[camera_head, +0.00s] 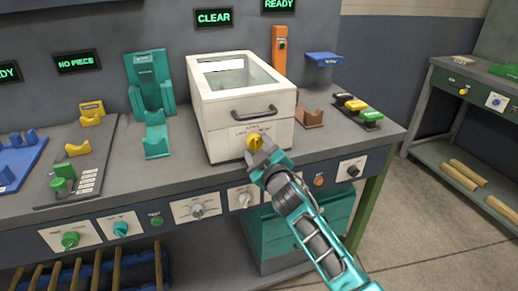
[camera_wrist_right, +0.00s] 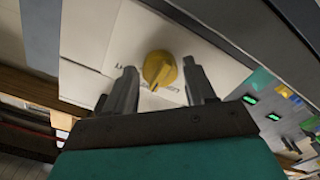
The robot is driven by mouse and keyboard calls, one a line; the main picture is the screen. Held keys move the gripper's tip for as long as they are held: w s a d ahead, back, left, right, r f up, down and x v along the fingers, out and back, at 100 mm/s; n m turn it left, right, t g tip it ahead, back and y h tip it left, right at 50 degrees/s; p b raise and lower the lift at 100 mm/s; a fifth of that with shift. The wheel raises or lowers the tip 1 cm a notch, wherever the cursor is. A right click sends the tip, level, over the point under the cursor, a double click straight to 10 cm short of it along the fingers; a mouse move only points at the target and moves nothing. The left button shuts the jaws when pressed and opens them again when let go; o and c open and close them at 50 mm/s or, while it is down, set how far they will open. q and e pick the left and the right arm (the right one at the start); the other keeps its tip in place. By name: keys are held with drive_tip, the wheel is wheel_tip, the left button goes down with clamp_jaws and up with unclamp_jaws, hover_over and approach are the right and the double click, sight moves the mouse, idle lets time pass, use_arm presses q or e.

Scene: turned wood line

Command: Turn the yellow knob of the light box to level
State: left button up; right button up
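The light box (camera_head: 222,110) is a white box with a glass top and a dark front handle, standing on the grey bench. Its yellow knob (camera_head: 254,143) is low on the front face. In the right wrist view the yellow knob (camera_wrist_right: 160,70) shows a pointer ridge and sits between and just beyond the fingertips. My right gripper (camera_head: 262,153) is at the knob, with its fingers apart, one on each side; its fingers also show in the right wrist view (camera_wrist_right: 160,86). I cannot tell whether they touch the knob. My left gripper is not in view.
Left of the box is a teal stand (camera_head: 151,85); right are a brown cradle (camera_head: 309,117) and a block of coloured buttons (camera_head: 357,106). Below the bench edge a panel carries several knobs, including a silver one (camera_head: 243,198). Teal drawers (camera_head: 285,235) stand underneath.

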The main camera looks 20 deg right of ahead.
drive_tip(key=shift+o, duration=1.1)
drive_tip(key=shift+s, duration=0.1)
drive_tip(key=s, duration=1.2)
drive_tip(key=shift+s+d+p, duration=0.2)
drive_tip(key=shift+s+p, duration=0.1)
drive_tip(key=shift+s, duration=0.05)
drive_tip(key=s+a+f+m+g+y, duration=0.1)
drive_tip(key=s+f+m+g, duration=0.4)
drive_tip(key=s+f, duration=1.4)
drive_tip(key=shift+s+a+f+m+g+y, duration=0.15)
drive_tip(key=shift+a+f+m+g+y, duration=0.25)
drive_tip(key=shift+g, duration=0.7)
drive_tip(key=shift+d, duration=0.15)
